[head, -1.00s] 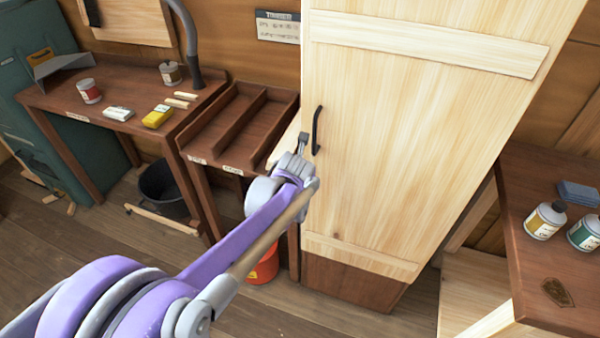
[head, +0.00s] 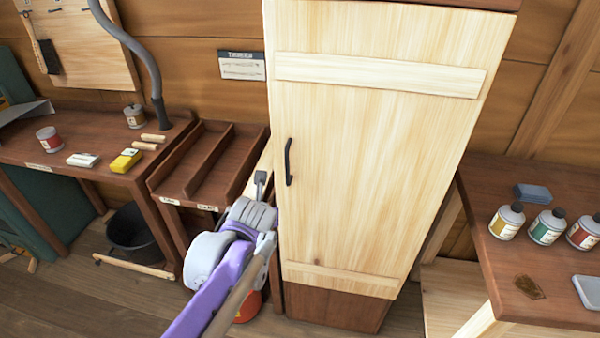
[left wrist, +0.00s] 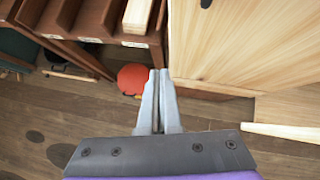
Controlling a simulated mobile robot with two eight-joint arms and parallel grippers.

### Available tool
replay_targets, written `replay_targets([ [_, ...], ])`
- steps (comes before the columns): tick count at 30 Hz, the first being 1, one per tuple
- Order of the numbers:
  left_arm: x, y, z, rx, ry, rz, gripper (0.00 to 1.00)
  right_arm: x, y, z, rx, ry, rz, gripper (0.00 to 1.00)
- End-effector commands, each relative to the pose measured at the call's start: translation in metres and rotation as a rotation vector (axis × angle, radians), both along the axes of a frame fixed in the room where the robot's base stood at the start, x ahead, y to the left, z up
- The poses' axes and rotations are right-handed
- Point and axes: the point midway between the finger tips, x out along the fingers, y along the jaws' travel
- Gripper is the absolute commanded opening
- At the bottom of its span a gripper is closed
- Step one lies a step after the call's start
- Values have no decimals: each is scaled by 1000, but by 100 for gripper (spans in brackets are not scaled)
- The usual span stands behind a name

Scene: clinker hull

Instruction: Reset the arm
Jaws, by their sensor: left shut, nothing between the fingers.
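My left arm comes in from the bottom of the head view, and its gripper (head: 262,183) is in front of the left edge of a tall pale wooden cabinet (head: 375,170). The gripper appears just left of the cabinet's black handle (head: 289,162); whether it touches anything there is hard to tell. In the left wrist view the two fingers (left wrist: 158,80) are together with nothing between them. The cabinet door looks shut in the head view. My right gripper is not in view.
A brown divided tray stand (head: 165,178) is left of the cabinet, beside a workbench (head: 60,160) with tins and a yellow block (head: 125,161). A black bucket (head: 130,228) and an orange-red bucket (left wrist: 133,78) stand on the floor. Bottles (head: 507,222) stand on the right bench.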

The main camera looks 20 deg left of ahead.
Motion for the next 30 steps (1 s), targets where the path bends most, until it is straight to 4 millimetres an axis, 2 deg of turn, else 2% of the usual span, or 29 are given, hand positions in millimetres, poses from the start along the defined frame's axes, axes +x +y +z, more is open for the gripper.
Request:
replay_targets([
  [5,-3,-2,0,-26,-7,24,0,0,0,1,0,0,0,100],
  [8,-13,-7,-1,-120,-29,113,0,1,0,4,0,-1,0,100],
  [11,-31,-16,-4,-289,-68,280,0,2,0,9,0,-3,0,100],
  [21,-104,-53,-23,-956,-194,1045,0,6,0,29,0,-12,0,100],
  [30,-165,-83,-44,-1426,-276,1787,0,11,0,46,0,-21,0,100],
])
